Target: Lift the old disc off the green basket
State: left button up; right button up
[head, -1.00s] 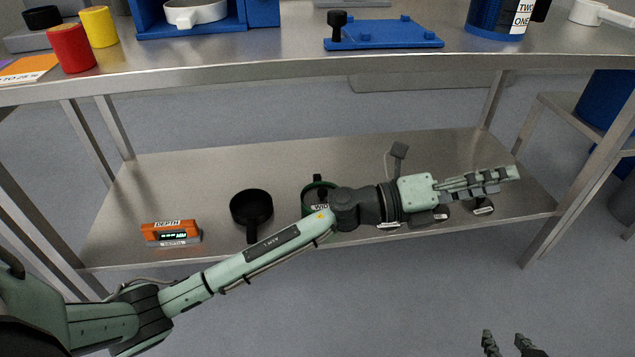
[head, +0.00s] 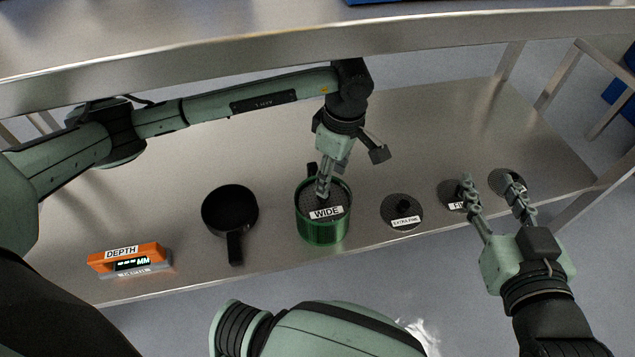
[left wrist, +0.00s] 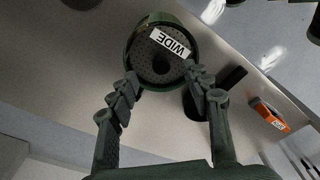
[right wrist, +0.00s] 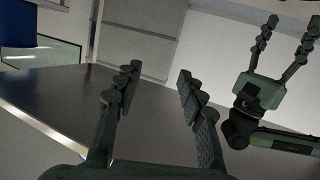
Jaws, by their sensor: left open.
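The green basket (head: 322,232) stands on the lower shelf with a dark perforated disc labelled WIDE (head: 338,198) in its top. In the left wrist view, the disc (left wrist: 150,70) sits inside the basket rim (left wrist: 131,45), with a dark round knob near its middle. My left gripper (head: 323,190) points down over the disc. Its fingers (left wrist: 162,80) are open, one on each side of the knob in the picture; contact cannot be told. My right gripper (head: 492,188) is open and empty, above the right end of the shelf.
A disc labelled EXTRA FINE (head: 402,212), a partly hidden disc (head: 452,195) and another dark disc (head: 505,180) lie to the right. A black handled pan (head: 230,210) and an orange DEPTH gauge (head: 128,257) are to the left. The upper shelf edge (head: 200,70) overhangs behind.

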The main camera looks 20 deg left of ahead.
pick_arm(q)
jog(key=f, duration=0.2)
jog(key=a+f, duration=0.1)
jog(key=f, duration=0.2)
jog(key=a+f, duration=0.1)
jog(key=f, duration=0.1)
jog(key=shift+w+f+b, duration=0.2)
jog(key=shift+f+b, duration=0.1)
jog(key=shift+b, duration=0.05)
pick_arm(e)
jog(key=shift+t+y, duration=0.5)
jog(key=shift+t, duration=0.4)
jog(key=r, duration=0.1)
jog(key=a+r, duration=0.2)
jog(key=shift+w+r, duration=0.15)
jog(key=shift+r, duration=0.2)
pick_arm(q)
jog(key=shift+d, duration=0.1)
grip_shut()
